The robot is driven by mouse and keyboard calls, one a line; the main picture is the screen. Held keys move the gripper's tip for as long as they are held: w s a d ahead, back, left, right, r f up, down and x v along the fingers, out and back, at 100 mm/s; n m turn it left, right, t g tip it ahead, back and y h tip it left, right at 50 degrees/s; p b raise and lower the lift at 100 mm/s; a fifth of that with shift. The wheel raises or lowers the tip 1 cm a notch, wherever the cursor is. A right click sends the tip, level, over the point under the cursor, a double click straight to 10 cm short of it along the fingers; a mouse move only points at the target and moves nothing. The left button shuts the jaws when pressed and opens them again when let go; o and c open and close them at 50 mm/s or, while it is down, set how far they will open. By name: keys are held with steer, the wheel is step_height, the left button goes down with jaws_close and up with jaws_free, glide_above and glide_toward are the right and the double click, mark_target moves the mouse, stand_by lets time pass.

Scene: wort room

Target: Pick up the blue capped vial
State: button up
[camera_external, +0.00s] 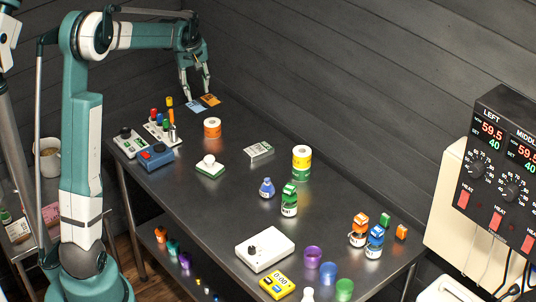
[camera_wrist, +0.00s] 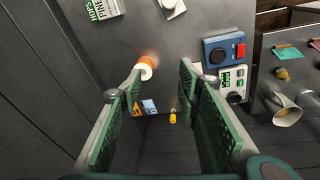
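A vial with a blue cap (camera_external: 375,241) stands near the right front corner of the dark table in the external view, close beside an orange-capped vial (camera_external: 359,227). A similar green-capped vial (camera_external: 289,199) stands nearer the table's middle, with a small blue bottle (camera_external: 266,188) to its left. My gripper (camera_external: 196,98) is at the far left end of the table, above two small cards, well away from the blue-capped vial. In the wrist view its fingers (camera_wrist: 158,90) are spread with nothing between them. I do not see the blue-capped vial in the wrist view.
Orange tape (camera_external: 212,128), a yellow-green roll stack (camera_external: 302,158) and a blue switch box (camera_external: 156,155) stand on the table. A white knob box (camera_external: 265,249), yellow meter (camera_external: 278,285) and coloured cups (camera_external: 328,272) line the front. A heater panel (camera_external: 505,165) stands right.

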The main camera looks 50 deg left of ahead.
steer(key=a+f+n, duration=0.3)
steer(key=a+f, duration=0.4)
steer(key=a, duration=0.6)
steer(key=n+g+h+p, duration=0.1)
steer(key=n+g, duration=0.1)
steer(key=n, duration=0.1)
glide_above(159, 114)
step_height(159, 114, down, 10)
steer(key=shift+w+d+r, duration=0.1)
steer(key=shift+d+r, duration=0.05)
steer(key=shift+r, duration=0.1)
steer(key=shift+f+p, duration=0.3)
steer(key=shift+f, duration=1)
steer(key=shift+f+p, duration=0.3)
steer(key=shift+f, duration=2.3)
steer(key=shift+c, duration=0.4)
steer(key=c, duration=0.9)
